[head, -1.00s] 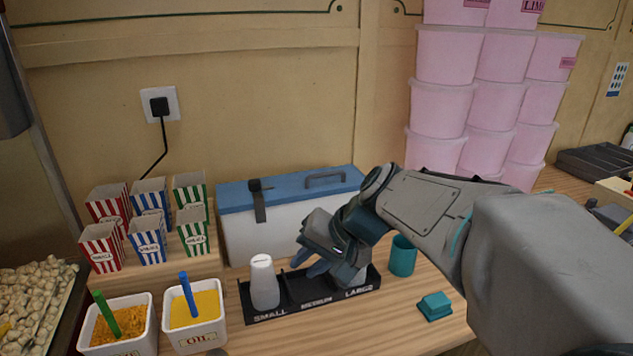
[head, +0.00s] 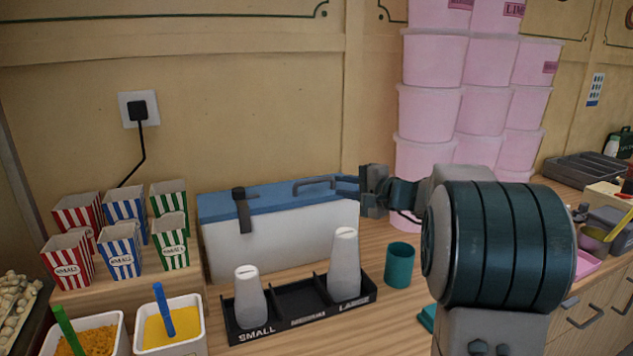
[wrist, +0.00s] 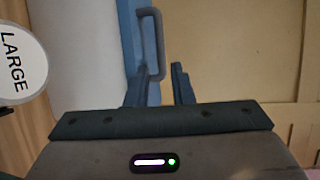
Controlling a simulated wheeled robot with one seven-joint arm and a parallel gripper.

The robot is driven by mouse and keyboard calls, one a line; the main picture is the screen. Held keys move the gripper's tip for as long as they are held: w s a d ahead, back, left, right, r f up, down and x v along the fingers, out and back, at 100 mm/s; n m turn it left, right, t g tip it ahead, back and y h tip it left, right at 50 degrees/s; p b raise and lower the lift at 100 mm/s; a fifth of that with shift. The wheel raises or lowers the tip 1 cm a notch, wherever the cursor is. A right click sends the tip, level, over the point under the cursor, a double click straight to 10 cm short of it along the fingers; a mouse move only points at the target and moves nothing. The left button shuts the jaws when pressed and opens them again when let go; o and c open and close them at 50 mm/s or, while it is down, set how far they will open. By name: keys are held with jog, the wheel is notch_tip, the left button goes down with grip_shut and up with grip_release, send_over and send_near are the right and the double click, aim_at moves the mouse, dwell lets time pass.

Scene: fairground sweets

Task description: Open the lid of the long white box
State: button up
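The long white box (head: 285,245) stands against the wall with its blue lid (head: 265,204) lying shut on it. A dark latch strap (head: 244,212) hangs over the lid's front. A handle (head: 312,183) stands on the lid; it also shows in the wrist view (wrist: 160,40). My gripper (head: 347,184) is at the lid's right end, beside the handle. In the wrist view my gripper (wrist: 160,72) has its fingers apart, with the handle's near end at the gap. I cannot tell whether they touch it.
A black cup holder (head: 300,316) with small and large white cups stands in front of the box. A teal cup (head: 399,265) is right of it. Striped cartons (head: 122,245) stand left, and stacked pink tubs (head: 465,100) stand behind my arm.

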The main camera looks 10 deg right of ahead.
aim_at(317, 182)
jog(key=p+x, duration=0.2)
jog(key=x, duration=0.8)
jog(key=shift+w+a, duration=0.1)
jog(key=shift+w, duration=0.05)
grip_shut()
